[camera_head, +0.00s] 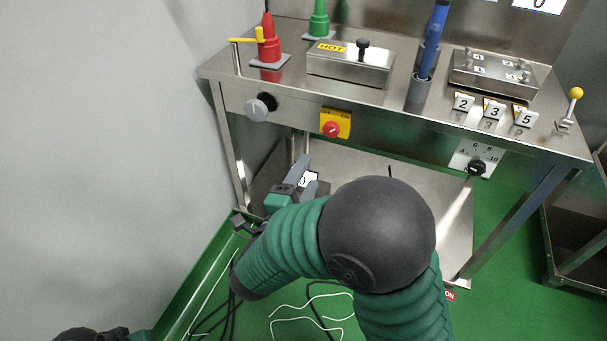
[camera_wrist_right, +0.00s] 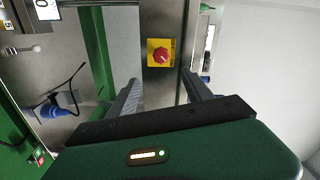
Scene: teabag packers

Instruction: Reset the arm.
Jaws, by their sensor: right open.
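My right arm, green with a large black joint, reaches over the floor in front of the steel workbench (camera_head: 215,72). Its gripper (camera_head: 303,172) is below the bench's front edge, near the yellow box with a red knob (camera_head: 335,123). In the right wrist view the two grey fingers of the gripper (camera_wrist_right: 163,92) are apart with nothing between them. The yellow box with its red knob (camera_wrist_right: 161,53) shows beyond them there. A dark and green piece at the bottom left of the head view seems to be part of my left arm; its gripper is not seen.
The bench holds a red plug (camera_head: 268,48), a green plug (camera_head: 318,22), a HOT-labelled steel box (camera_head: 350,66), blue rods (camera_head: 431,50) and numbered tags (camera_head: 494,110). A lever with a yellow ball (camera_head: 573,98) stands right. Cables lie on the green floor. A wall closes the left.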

